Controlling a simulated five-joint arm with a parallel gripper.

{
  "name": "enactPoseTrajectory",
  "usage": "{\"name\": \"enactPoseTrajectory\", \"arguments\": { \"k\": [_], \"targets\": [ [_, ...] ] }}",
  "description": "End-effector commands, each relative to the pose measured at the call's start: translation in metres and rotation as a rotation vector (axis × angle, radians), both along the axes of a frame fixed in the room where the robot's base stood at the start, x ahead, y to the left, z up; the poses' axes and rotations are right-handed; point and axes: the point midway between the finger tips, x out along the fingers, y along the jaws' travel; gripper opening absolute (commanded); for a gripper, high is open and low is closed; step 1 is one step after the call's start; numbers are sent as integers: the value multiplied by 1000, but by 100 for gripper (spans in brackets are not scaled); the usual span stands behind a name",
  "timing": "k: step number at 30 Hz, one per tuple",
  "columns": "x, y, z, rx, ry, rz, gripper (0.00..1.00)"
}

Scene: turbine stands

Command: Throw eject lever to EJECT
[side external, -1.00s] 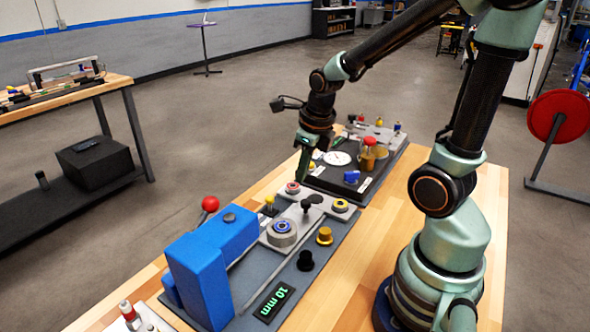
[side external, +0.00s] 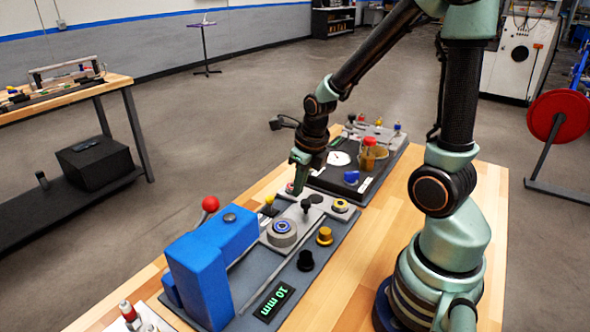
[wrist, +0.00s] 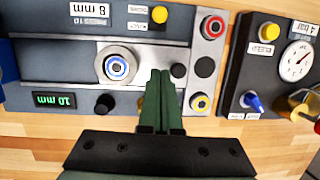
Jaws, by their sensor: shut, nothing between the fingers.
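My gripper (side external: 297,190) is shut and empty, pointing down, just behind and left of that knob in the side view. In the wrist view its green fingertips (wrist: 160,73) end close to the left of the knob; I see no clear contact. The gripper partly hides the red-ringed fitting (side external: 291,188) in the side view.
A blue press frame (side external: 205,270) with a red ball handle (side external: 210,204) stands at the near end. A blue-ringed round seat (side external: 283,232), yellow knob (side external: 324,236) and black knob (side external: 305,260) are close by. A dark gauge station (side external: 335,180) lies beyond.

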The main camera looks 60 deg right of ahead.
Motion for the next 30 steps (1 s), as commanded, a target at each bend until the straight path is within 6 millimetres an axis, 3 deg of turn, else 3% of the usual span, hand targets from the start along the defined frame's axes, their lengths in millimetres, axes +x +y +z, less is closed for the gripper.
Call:
{"name": "enactPoseTrajectory", "arguments": {
  "k": [13,21,30],
  "targets": [
    [16,1,-58,4,2,2,0],
    [50,0,-53,7,-7,3,0],
    [55,0,-53,8,-6,4,0]
  ]
}}
